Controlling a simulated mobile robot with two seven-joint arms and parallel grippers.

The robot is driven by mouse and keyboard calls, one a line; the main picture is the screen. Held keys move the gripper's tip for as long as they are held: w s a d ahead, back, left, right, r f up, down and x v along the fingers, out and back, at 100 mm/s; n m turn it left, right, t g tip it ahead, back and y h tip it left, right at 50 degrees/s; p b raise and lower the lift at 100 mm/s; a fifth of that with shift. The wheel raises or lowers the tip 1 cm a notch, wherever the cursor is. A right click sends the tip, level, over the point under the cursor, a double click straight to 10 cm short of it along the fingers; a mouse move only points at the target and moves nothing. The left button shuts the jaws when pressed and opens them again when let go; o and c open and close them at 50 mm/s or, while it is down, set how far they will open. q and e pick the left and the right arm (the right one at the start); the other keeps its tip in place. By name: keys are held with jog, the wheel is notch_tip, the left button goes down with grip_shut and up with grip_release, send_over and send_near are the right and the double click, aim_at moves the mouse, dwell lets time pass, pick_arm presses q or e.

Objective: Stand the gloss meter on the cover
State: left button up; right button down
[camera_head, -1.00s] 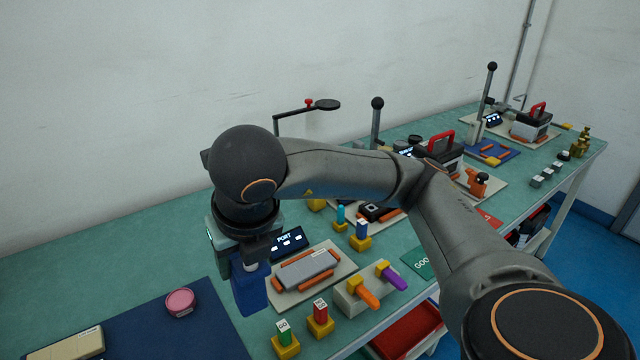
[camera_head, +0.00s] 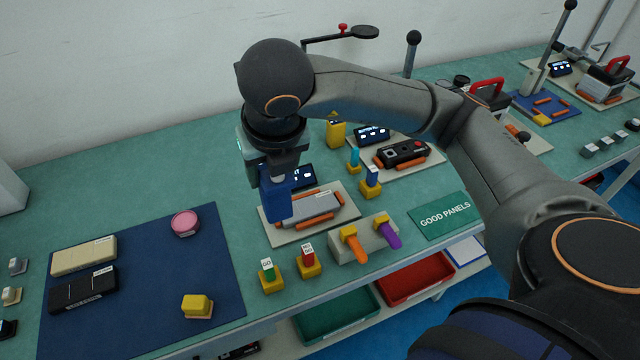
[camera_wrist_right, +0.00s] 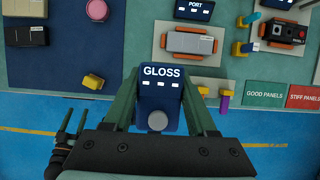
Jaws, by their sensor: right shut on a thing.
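The gloss meter (camera_head: 279,205) is a dark blue block. My right gripper (camera_head: 272,172) is shut on it and holds it upright. In the right wrist view the gloss meter (camera_wrist_right: 160,96) shows its "GLOSS" screen and a round grey button between the green fingers. A grey panel (camera_head: 318,207), which looks like the cover, lies between orange pads on a pale plate (camera_head: 350,208). In the head view the gloss meter overlaps the panel's left end; in the wrist view the panel (camera_wrist_right: 190,43) is apart from it. I cannot tell the gap.
A blue mat (camera_head: 215,280) to the left bears a pink round tin (camera_head: 185,223), a beige block and a black block (camera_head: 83,290). Red and green tags in yellow bases (camera_head: 309,265) and a holder with orange and purple handles (camera_head: 363,243) stand in front of the plate.

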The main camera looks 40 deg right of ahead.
jog(key=shift+w+d+f, duration=0.15)
jog(key=shift+d, duration=0.1)
jog(key=w+d+f+b, duration=0.1)
jog(key=w+d+f, duration=0.7)
jog(key=d+f, duration=0.2)
notch_tip(320, 180, down, 3)
jog(key=shift+w+d+r, duration=0.15)
jog(key=shift+d, duration=0.25)
jog(key=shift+f+b, duration=0.2)
jog(key=shift+b, duration=0.2)
jog(key=shift+c, duration=1)
grip_release()
